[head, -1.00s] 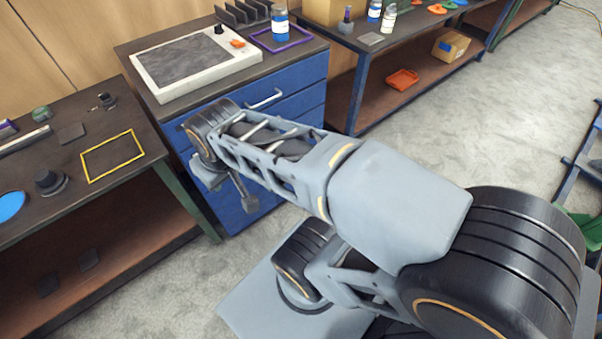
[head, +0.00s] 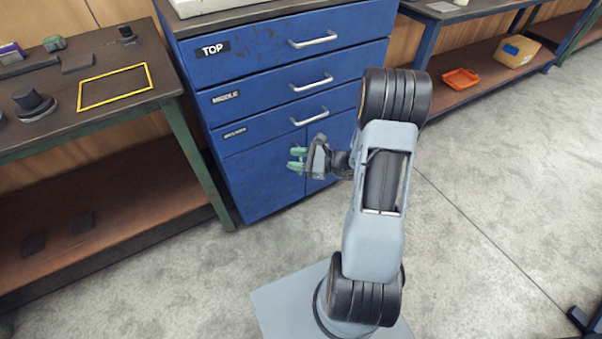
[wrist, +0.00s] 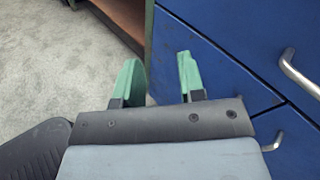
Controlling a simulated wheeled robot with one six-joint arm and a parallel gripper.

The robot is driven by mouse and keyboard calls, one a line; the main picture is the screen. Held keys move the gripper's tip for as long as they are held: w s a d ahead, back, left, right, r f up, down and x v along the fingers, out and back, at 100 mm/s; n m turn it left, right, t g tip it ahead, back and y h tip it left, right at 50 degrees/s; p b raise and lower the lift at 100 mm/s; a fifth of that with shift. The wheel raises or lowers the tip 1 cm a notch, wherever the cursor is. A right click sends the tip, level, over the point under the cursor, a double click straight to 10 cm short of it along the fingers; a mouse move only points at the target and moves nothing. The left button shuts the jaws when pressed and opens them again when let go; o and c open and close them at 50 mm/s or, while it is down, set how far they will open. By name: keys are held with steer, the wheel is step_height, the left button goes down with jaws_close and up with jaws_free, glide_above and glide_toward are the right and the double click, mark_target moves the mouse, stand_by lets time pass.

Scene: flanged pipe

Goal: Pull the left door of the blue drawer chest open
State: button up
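The blue drawer chest (head: 240,120) stands ahead, with three labelled drawers above two doors. Its left door (head: 255,180) looks flush and shut, and also shows in the wrist view (wrist: 215,80). My gripper (head: 296,159) is in front of the doors, near the left door's upper right part. In the wrist view my gripper (wrist: 159,78) has two green fingers apart with nothing between them. The right finger overlaps the blue front in the picture; contact cannot be told. A metal handle (wrist: 272,143) shows partly behind my gripper; which door bears it is unclear. The left door's handle cannot be made out.
Silver bar handles sit on the drawers, the lowest (head: 310,116) just above my gripper. A dark workbench (head: 60,125) with a lower shelf stands close on the left. Another bench with an orange tray (head: 460,78) stands right. The floor before the chest is clear.

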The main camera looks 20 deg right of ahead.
steer(key=w+d+f+m+t+h+b, duration=0.2)
steer(key=d+f+m+t+h+b, duration=0.65)
steer(key=f, duration=0.85)
steer(key=w+a+m+g+y, duration=0.1)
steer(key=w, duration=1.1)
steer(key=shift+m, duration=0.35)
steer(key=shift+w+r, duration=0.1)
steer(key=shift+r, duration=0.05)
jaws_close()
